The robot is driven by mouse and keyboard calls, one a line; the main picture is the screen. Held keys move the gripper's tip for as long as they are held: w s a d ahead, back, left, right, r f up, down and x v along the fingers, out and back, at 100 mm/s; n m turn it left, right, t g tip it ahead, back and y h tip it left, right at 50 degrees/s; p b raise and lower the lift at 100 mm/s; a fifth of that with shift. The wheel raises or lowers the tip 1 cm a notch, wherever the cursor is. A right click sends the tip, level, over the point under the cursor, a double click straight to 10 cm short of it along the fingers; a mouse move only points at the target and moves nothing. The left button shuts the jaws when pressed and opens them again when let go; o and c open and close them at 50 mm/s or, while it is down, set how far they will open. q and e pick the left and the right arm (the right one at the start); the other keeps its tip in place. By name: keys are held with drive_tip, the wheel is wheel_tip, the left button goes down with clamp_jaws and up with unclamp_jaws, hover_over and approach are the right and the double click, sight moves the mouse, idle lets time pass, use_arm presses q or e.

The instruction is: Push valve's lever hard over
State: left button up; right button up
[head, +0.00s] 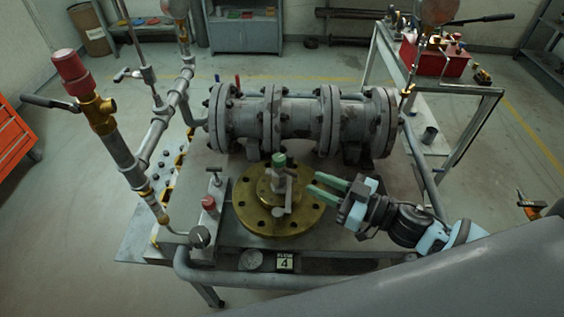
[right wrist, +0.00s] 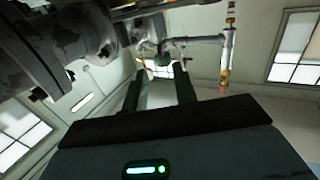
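The valve (head: 279,178) stands upright in the middle of the round brass flange (head: 252,217), with a green cap on its top. A short grey bar, which looks like its lever, sits against the valve's front side; its exact direction is hard to tell. My right gripper (head: 314,184) comes in from the right, just right of the valve and above the flange. Its two green fingers point left at the valve, apart and with nothing between them. In the right wrist view the two dark fingers (right wrist: 161,90) are spread. My left gripper is not in view.
A thick grey flanged pipe (head: 304,122) lies behind the valve. A pipe stand with a red cap (head: 72,66) and a small red-knobbed block (head: 209,204) stand left. A grey rail runs along the table's front edge. A red box (head: 436,58) sits on a side table.

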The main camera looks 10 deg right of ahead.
sight(294, 173)
drive_tip(key=p+x, duration=0.1)
drive_tip(key=x, duration=0.5)
drive_tip(key=shift+w+a+r, duration=0.1)
drive_tip(key=shift+w+a, duration=0.15)
drive_tip(key=shift+a, duration=0.05)
drive_tip(key=shift+w+a, duration=0.25)
drive_tip(key=shift+a, duration=0.05)
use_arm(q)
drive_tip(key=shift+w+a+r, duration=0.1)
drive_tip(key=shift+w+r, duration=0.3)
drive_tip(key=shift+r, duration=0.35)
use_arm(e)
drive_tip(key=shift+s+d, duration=0.1)
clamp_jaws()
